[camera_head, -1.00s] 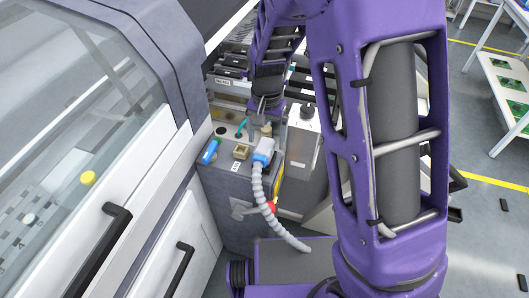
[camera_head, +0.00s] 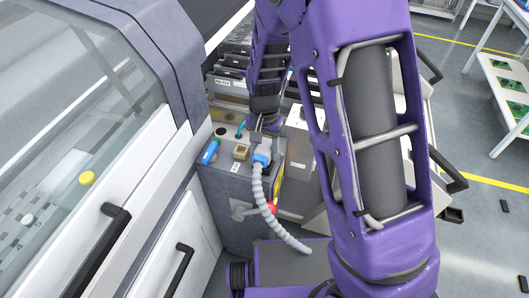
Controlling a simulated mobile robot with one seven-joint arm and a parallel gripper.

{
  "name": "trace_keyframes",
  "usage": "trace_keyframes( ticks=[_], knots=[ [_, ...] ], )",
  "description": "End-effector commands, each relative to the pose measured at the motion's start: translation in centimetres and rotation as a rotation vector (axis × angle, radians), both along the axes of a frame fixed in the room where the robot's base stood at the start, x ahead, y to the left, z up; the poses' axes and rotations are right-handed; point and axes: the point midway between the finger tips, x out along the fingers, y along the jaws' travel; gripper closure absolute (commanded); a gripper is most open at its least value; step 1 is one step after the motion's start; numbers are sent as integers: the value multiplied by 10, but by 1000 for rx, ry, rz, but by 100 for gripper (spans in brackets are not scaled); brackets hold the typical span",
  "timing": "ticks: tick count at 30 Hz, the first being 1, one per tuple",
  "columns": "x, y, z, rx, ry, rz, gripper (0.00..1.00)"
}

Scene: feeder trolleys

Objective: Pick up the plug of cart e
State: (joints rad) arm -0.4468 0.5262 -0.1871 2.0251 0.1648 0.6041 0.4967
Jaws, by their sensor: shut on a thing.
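The plug (camera_head: 262,156), grey with a blue band, sits on top of the grey cart box (camera_head: 228,187). A grey ribbed cable (camera_head: 259,190) hangs from it down the front of the box. My gripper (camera_head: 264,139) is right above the plug and shut on it. The fingertips are small and partly hidden by the plug and by my purple arm. I cannot tell whether the plug is still seated in a socket below.
A blue connector (camera_head: 211,151) and a beige socket (camera_head: 241,151) are on the box top, left of the plug. A red knob (camera_head: 270,209) is on the front. The white machine (camera_head: 150,240) stands close on the left. Open floor (camera_head: 475,230) lies at right.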

Motion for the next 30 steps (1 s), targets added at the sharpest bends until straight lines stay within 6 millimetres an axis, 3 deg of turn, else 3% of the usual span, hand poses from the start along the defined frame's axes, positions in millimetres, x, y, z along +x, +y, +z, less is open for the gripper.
trace_keyframes(
  ticks=[3, 17, 30],
  knots=[
    [0, 0, 0, 0, 0, 0, 100],
    [1, 0, 5, 1, -3, 0, 100],
    [1, 0, 84, 2, -5, -1, 100]
  ],
)
